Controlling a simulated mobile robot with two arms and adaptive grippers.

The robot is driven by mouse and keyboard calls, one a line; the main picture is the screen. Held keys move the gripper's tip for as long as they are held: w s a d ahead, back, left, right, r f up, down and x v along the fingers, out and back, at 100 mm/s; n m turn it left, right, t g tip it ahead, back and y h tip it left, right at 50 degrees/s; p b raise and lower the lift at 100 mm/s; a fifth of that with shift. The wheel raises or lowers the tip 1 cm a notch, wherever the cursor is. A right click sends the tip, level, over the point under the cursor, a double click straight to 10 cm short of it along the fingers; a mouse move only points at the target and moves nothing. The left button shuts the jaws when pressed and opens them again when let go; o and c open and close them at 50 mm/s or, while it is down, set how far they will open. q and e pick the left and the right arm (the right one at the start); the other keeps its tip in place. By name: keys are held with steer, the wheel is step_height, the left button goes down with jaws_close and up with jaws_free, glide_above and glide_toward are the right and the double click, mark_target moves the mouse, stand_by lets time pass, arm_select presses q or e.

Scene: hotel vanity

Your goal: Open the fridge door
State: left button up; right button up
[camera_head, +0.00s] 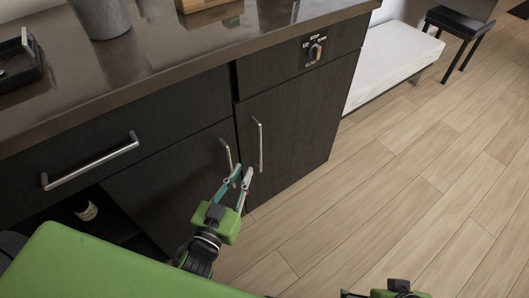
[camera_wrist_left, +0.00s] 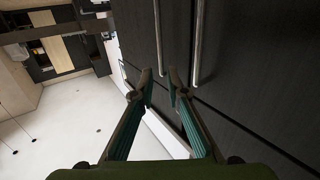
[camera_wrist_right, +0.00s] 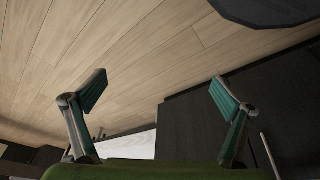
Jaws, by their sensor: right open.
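Two dark cabinet doors stand side by side under the counter, the left door (camera_head: 170,185) and the right door (camera_head: 295,130). Each has a vertical metal handle, a left one (camera_head: 226,155) and a right one (camera_head: 260,145); I cannot tell which door is the fridge's. Both doors look shut. My left gripper (camera_head: 242,177) is partly open near the lower ends of the handles. In the left wrist view its fingertips (camera_wrist_left: 161,80) flank the lower end of one handle (camera_wrist_left: 158,38); contact is unclear. My right gripper (camera_wrist_right: 152,88) is open and empty, facing the floor.
A drawer with a bar handle (camera_head: 90,162) and an open shelf with a small bottle (camera_head: 87,210) are at left. A grey container (camera_head: 101,17) and a black tray (camera_head: 20,62) stand on the counter (camera_head: 180,55). A white bench (camera_head: 390,55) is beyond. Wood floor (camera_head: 400,180) at right is clear.

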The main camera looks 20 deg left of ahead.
mark_target(259, 138)
arm_select(q)
steer(key=w, duration=0.9)
steer(key=w+d+r+b, duration=0.1)
steer(key=w, duration=0.3)
steer(key=shift+w, duration=0.4)
jaws_close()
